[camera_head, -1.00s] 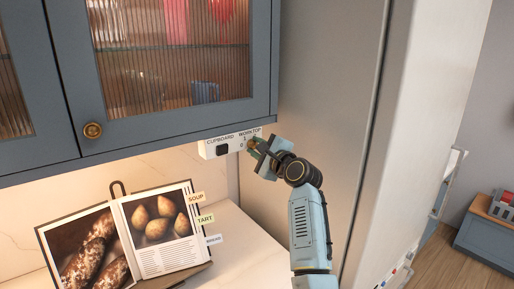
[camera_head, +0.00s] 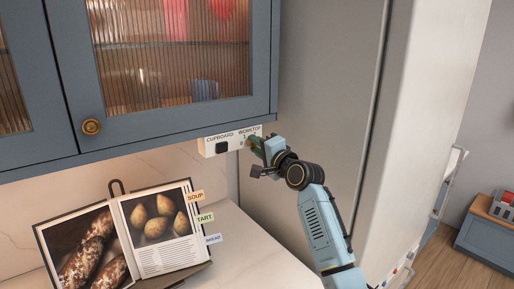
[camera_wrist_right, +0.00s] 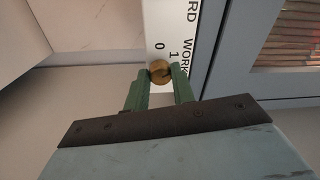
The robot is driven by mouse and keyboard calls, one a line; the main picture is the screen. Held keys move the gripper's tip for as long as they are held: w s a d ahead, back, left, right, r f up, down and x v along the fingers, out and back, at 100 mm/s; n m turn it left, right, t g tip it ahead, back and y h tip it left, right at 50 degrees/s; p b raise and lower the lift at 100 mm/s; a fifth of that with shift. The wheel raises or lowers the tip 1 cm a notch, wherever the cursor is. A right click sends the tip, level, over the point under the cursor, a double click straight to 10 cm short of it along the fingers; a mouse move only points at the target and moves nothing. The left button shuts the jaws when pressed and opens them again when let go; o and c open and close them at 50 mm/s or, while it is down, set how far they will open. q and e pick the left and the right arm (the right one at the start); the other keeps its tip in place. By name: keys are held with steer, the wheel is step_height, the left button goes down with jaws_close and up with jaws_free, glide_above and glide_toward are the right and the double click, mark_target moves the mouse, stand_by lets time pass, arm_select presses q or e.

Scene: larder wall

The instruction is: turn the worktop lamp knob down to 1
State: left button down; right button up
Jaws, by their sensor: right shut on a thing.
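The worktop lamp knob is a small round brass knob (camera_wrist_right: 160,71) on a white switch panel (camera_wrist_right: 158,16) marked WORKTOP, with 0 and 1 printed beside it. My right gripper (camera_wrist_right: 160,76) has its two green fingers closed on either side of the knob. In the head view the right gripper (camera_head: 256,146) reaches the right end of the panel (camera_head: 209,149) under the cupboard and largely hides the knob. The knob's exact pointer setting cannot be read. My left gripper is not in view.
A black CUPBOARD switch (camera_head: 222,148) sits left on the panel. The blue wall cupboard (camera_head: 180,131) is directly above. An open cookbook (camera_head: 160,255) stands on the worktop (camera_head: 250,250) below. A tall grey panel (camera_head: 330,100) rises close on the right.

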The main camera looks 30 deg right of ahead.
steer(key=shift+n, duration=0.3)
steer(key=o, duration=1)
steer(key=shift+s, duration=0.1)
steer(key=s+b, duration=0.2)
steer(key=s, duration=1.1)
steer(key=shift+d+f, duration=0.3)
steer(key=shift+f, duration=0.1)
steer(key=shift+s, duration=0.1)
